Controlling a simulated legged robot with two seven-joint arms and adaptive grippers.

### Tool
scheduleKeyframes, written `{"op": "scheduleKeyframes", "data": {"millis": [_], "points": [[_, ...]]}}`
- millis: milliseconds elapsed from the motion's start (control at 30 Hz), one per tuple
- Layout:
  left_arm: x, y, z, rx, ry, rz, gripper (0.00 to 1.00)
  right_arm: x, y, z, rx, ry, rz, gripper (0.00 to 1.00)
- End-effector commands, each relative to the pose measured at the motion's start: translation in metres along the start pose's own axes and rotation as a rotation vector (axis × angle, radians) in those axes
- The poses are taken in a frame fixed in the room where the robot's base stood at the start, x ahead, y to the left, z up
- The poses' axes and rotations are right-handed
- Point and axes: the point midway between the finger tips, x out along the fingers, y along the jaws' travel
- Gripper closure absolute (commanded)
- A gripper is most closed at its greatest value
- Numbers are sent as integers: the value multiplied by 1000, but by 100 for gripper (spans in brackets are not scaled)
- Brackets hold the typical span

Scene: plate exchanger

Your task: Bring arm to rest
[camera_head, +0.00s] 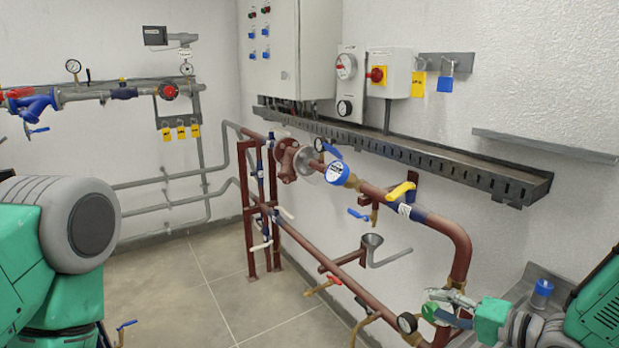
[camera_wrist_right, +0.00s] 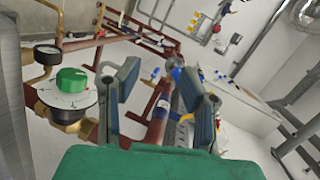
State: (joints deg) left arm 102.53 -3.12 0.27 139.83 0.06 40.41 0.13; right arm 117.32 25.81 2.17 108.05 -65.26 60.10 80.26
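My right gripper (camera_head: 447,303) is at the lower right of the head view, close to the lower end of the red-brown pipe bend. In the right wrist view its two grey-blue fingers (camera_wrist_right: 158,85) stand apart with nothing held between them; pipes show behind the gap. A green-capped valve with a white dial (camera_wrist_right: 70,88) lies to the left of the fingers, apart from them. My left arm shows as a green and grey link at the left edge of the head view; its gripper is out of view.
The red-brown pipe (camera_head: 455,233) bends down beside my right gripper, with a dark gauge (camera_head: 407,323) near it. A blue-capped item (camera_head: 542,292) stands at right. A grey cable tray (camera_head: 420,158) runs along the wall. The tiled floor (camera_head: 200,290) at left centre is clear.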

Motion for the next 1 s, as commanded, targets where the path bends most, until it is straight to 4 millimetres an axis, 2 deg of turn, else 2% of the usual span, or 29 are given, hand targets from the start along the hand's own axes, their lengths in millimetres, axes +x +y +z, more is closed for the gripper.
{"op": "scheduleKeyframes", "data": {"millis": [33, 167, 267, 300, 367, 400, 500, 600, 733, 833, 1000], "points": [[8, 0, 1, 0, -1, 0, 58, 4, 22, 17, -18, -2, 51, 65], [24, 0, 2, 0, -1, 0, 58, 4, 82, 65, -106, -12, 224, 65], [38, 0, 2, 0, -1, 0, 58, -10, 140, 114, -201, -58, 410, 65], [44, 0, 3, 0, -1, 0, 58, -20, 162, 133, -243, -87, 485, 65], [52, 0, 3, 0, -1, 0, 58, -38, 193, 162, -308, -142, 599, 65], [58, 0, 3, 0, -1, 0, 58, -53, 212, 182, -351, -186, 675, 65], [70, 1, 4, 0, -1, 0, 58, -96, 251, 224, -453, -314, 846, 65], [79, 1, 5, 0, -1, 0, 58, -137, 276, 255, -535, -444, 981, 65], [86, 1, 5, 0, -1, 0, 58, -177, 292, 280, -605, -573, 1091, 65], [88, 1, 5, 0, -1, 0, 58, -193, 295, 288, -630, -625, 1130, 65], [87, 1, 5, 0, -1, 0, 58, -197, 295, 289, -637, -639, 1140, 65]]}}
